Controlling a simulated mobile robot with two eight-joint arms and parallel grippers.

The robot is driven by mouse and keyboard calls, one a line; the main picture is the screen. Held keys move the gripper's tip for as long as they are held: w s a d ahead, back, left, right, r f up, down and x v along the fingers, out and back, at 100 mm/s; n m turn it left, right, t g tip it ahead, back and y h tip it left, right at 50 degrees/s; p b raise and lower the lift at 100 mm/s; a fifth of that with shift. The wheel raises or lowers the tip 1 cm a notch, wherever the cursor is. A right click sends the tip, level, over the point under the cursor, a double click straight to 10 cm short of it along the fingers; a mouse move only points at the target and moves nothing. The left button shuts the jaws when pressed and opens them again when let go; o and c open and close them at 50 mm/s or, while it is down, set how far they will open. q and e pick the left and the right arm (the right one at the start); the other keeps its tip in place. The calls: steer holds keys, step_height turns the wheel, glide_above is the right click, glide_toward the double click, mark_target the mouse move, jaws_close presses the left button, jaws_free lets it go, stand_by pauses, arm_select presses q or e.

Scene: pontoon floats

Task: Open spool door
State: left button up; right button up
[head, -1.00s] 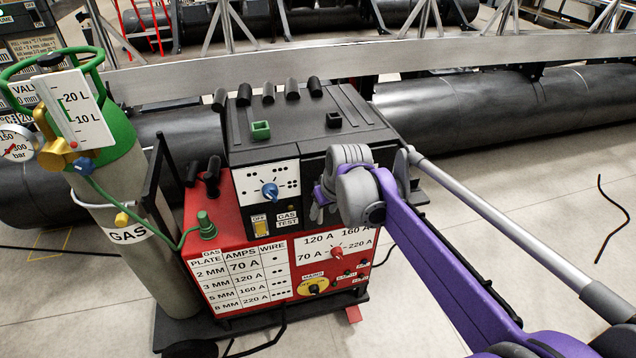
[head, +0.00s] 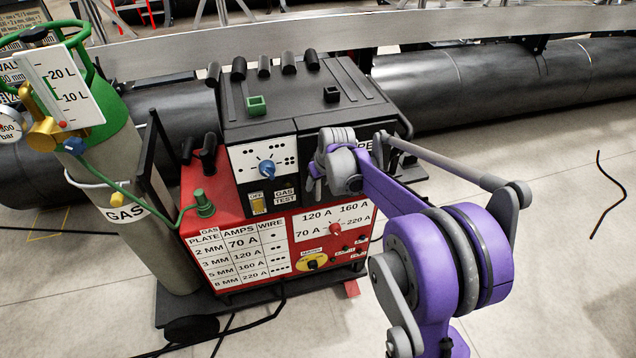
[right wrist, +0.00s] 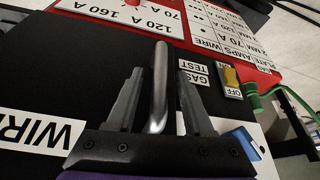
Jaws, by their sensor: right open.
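The spool door (head: 308,146) is the dark front panel of the black wire feeder, right of its white dial panel, and it appears shut. My right wrist and arm hide much of it in the head view. In the right wrist view the dark door face (right wrist: 92,78) carries a white WIRE label. A grey bar handle (right wrist: 159,90) stands between the two fingers of my right gripper (right wrist: 160,75). The gripper is open, with a visible gap on each side of the bar. My left gripper is not in view.
The feeder (head: 290,105) sits on a red welding machine (head: 215,230). A gas cylinder (head: 160,230) with a gauge stands at left. A dark pontoon float (head: 480,90) lies behind. A black cable lies on the floor (head: 560,260), which is otherwise clear at right.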

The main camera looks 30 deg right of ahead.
steer(key=shift+w+f, duration=0.1)
steer(key=shift+f, duration=0.05)
jaws_close()
stand_by(1.4)
